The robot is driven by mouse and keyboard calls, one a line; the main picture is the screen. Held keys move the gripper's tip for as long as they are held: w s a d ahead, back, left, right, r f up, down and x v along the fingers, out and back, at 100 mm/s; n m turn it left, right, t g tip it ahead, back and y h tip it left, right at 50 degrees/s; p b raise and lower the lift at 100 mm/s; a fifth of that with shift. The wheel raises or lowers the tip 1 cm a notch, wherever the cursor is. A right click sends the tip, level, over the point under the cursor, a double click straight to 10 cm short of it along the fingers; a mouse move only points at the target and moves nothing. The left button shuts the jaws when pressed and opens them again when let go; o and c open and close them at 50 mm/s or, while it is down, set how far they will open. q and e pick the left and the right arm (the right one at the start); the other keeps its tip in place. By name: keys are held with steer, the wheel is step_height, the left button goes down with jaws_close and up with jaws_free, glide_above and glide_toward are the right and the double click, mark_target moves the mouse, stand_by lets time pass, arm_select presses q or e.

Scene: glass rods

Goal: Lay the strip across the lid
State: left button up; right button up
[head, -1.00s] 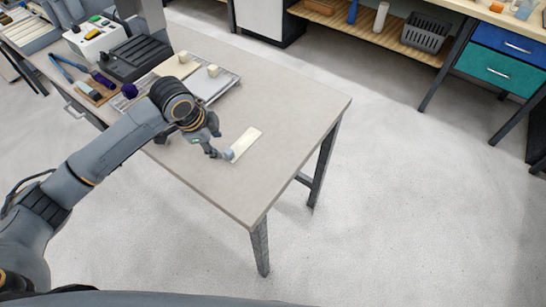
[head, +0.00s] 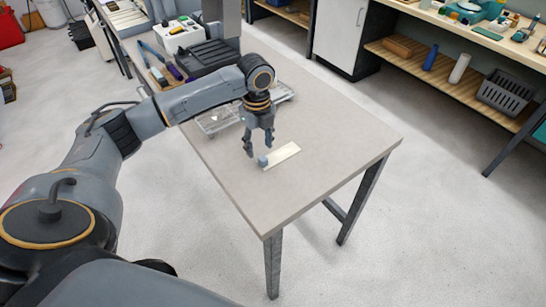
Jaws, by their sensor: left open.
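A flat cream strip (head: 283,155) lies on the table. A small blue-grey block (head: 263,161) sits at its left end. My left gripper (head: 259,148) points down, open and empty, just behind and left of the strip, apparently a little above the table. I cannot tell the lid for certain. A pale, partly clear tray-like piece (head: 213,122) shows behind my left arm, which hides most of it. My right gripper is out of view.
The table (head: 335,140) is bare right of the strip up to its edge. A dark device (head: 207,56), a white box (head: 184,37) and small tools (head: 150,52) stand at the far left end. Shelves with a grey basket (head: 505,92) stand beyond the floor gap.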

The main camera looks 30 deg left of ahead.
mark_target(263, 158)
arm_select(q)
steer(key=f, duration=0.2)
steer(key=f+p, duration=0.1)
steer(key=f, duration=0.2)
steer(key=shift+w+d+f, duration=0.25)
steer(key=shift+d+f, duration=0.1)
steer(key=c, duration=0.9)
steer(key=shift+r, duration=0.1)
steer(key=shift+c, duration=0.2)
